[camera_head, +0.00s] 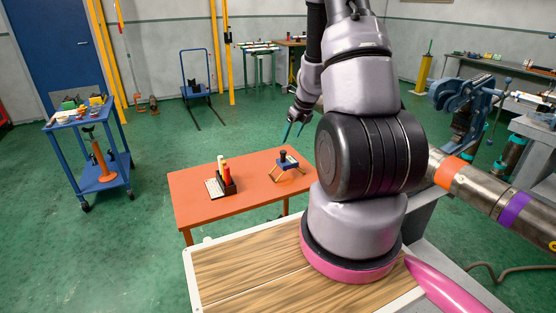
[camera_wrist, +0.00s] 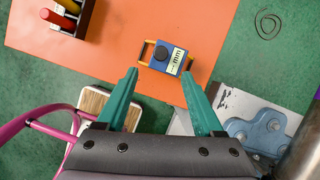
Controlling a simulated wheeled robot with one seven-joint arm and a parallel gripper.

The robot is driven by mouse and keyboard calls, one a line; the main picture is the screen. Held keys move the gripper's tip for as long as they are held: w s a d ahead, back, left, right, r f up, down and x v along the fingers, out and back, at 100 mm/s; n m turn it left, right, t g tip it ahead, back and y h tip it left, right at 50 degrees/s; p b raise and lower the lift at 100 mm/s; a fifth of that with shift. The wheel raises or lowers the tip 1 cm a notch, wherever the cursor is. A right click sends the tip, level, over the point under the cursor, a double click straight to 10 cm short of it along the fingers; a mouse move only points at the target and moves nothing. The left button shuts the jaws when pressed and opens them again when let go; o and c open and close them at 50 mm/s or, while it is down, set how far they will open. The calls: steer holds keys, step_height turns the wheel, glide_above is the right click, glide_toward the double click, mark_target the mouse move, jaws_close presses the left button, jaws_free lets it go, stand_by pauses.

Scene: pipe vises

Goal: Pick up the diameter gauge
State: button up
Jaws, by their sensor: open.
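The diameter gauge (camera_head: 287,163) is a small blue device with a black knob and orange-brown legs. It stands on the orange table near its right side. In the wrist view the gauge (camera_wrist: 166,57) shows a blue body, a round black knob, a light scale face with dark marks, and yellow-orange side pieces. My gripper (camera_wrist: 160,88) has two green fingers, spread apart and empty. In the wrist view the gauge appears beyond and between the fingertips, not touched by them. In the head view my gripper (camera_head: 293,131) is above and behind the gauge.
The orange table (camera_head: 200,205) also bears a dark holder (camera_head: 228,186) with red and yellow handled items, left of the gauge. A blue cart (camera_head: 75,138) stands at left. A vise (camera_head: 465,100) and a banded pipe (camera_head: 480,190) are at right. Green floor (camera_head: 130,250) is open at left.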

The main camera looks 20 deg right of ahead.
mark_target(284, 151)
steer(key=x, duration=1.1)
steer(key=shift+d, duration=0.1)
steer(key=shift+r, duration=0.1)
jaws_close()
stand_by(1.0)
